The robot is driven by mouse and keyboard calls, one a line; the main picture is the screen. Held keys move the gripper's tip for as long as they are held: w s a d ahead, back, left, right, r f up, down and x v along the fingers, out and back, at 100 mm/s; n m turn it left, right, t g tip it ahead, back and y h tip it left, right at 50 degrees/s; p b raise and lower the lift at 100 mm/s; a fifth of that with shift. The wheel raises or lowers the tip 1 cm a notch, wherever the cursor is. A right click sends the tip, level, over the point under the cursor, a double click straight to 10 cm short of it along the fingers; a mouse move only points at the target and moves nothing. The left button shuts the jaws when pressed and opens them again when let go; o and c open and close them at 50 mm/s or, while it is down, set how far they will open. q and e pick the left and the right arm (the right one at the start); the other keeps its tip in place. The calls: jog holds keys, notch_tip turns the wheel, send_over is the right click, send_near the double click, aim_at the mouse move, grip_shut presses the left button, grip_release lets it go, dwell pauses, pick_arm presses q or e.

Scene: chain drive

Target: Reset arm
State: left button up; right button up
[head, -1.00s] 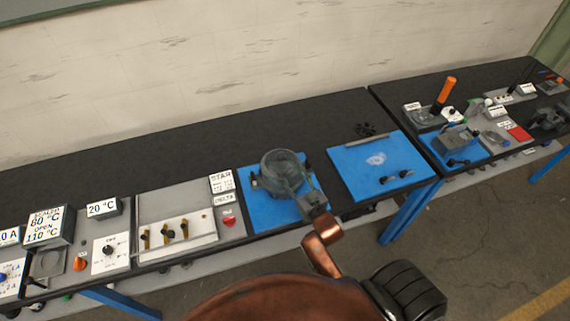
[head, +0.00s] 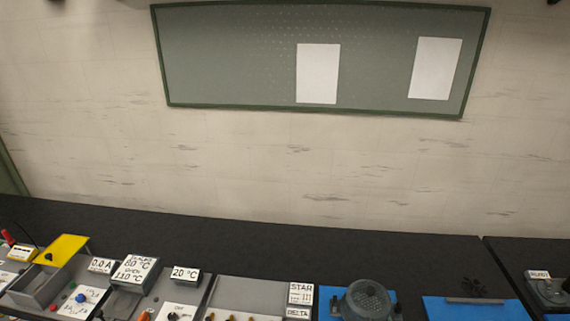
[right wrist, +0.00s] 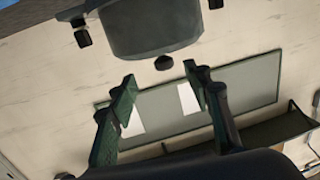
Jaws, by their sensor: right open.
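My right gripper (right wrist: 160,78) shows in the right wrist view, with its two dark green fingers spread apart and nothing between them. Behind the fingers are the pale wall and a framed grey-green board (right wrist: 255,80) with white sheets, seen tilted. Neither gripper nor arm can be made out in the head view. My left gripper is in no view.
In the head view a long black bench (head: 130,222) runs along the wall under the board (head: 240,60). On its front stand a grey round housing (head: 367,299), a blue mat (head: 475,309), a 20 °C display (head: 186,274) and a yellow plate (head: 66,249). The bench's back strip is clear.

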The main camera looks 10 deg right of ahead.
jog(key=s+a+f+g, duration=0.1)
jog(key=s+f+g, duration=0.35)
jog(key=s, duration=0.35)
jog(key=s+f+n+g, duration=0.1)
jog(key=s+f+g, duration=0.35)
jog(key=s, duration=0.45)
jog(key=s+a+f+g, duration=0.1)
jog(key=s+f+g, duration=0.35)
jog(key=s, duration=0.35)
notch_tip(320, 180, down, 37)
jog(key=s+a+g+y+b, duration=0.1)
jog(key=s+g+b, duration=0.1)
jog(key=b, duration=0.5)
pick_arm(q)
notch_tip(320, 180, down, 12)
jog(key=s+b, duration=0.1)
jog(key=b, duration=0.3)
jog(key=shift+b, duration=0.4)
pick_arm(e)
jog(key=s+f+n, duration=0.1)
jog(key=s+f, duration=1.8)
jog(key=f, duration=0.3)
jog(key=shift+a+g, duration=0.15)
jog(key=shift+g, duration=0.3)
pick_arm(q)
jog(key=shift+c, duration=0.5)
pick_arm(e)
jog(key=shift+c, duration=0.5)
